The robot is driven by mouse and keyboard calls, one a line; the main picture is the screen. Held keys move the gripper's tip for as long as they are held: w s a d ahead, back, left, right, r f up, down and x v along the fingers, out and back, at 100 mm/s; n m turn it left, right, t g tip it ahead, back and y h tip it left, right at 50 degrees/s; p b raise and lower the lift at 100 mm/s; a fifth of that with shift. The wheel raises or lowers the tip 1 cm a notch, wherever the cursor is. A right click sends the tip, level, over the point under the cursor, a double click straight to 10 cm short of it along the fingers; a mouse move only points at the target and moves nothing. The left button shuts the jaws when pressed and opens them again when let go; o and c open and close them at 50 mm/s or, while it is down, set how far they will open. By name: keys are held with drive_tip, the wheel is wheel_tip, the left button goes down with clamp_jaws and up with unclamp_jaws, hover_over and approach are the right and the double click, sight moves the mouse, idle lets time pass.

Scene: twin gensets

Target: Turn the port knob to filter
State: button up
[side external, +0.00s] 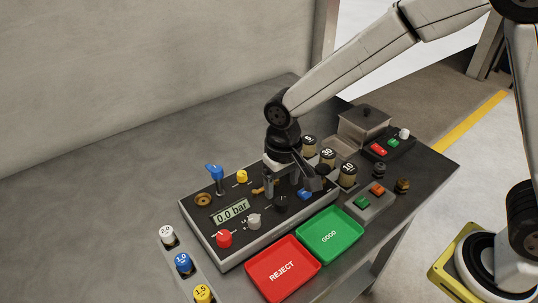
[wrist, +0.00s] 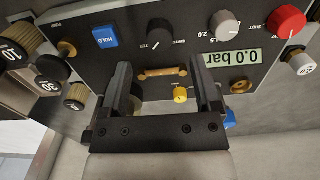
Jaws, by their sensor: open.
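A grey-black console (side external: 236,256) carries several knobs, and I cannot read which is labelled port or where filter is marked. A black knob (wrist: 160,38) with a pale pointer line stands beyond my fingertips; it also shows in the side view (side external: 280,204). A grey knob (wrist: 228,25) and a red knob (wrist: 287,22) stand to its right in the wrist view. A small yellow knob (wrist: 180,94) and a brass bar (wrist: 162,73) show between my fingers. My gripper (wrist: 160,68) is open and empty, pointing down over the console; it hides part of the panel in the side view (side external: 280,190).
A blue HOLD button (wrist: 104,36) and a 0.0 bar display (side external: 231,212) are on the console. A blue-topped post (side external: 214,171) stands at its back. Red REJECT (side external: 283,270) and green GOOD (side external: 329,236) trays lie in front. Labelled cylinders stand on both sides.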

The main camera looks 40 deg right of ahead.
drive_tip(key=shift+r, duration=1.2)
drive_tip(key=s+d+t, duration=0.1)
drive_tip(key=s+d, duration=0.2)
drive_tip(key=d, duration=0.2)
drive_tip(key=s+d+f, duration=0.1)
drive_tip(key=s+d, duration=0.2)
drive_tip(key=d, duration=0.2)
drive_tip(key=s+d+f+t, duration=0.1)
drive_tip(key=s+d, duration=0.3)
drive_tip(key=d, duration=0.2)
drive_tip(key=shift+t, duration=0.3)
drive_tip(key=shift+a, duration=0.1)
drive_tip(key=shift+w+r, duration=0.1)
drive_tip(key=shift+w, duration=0.05)
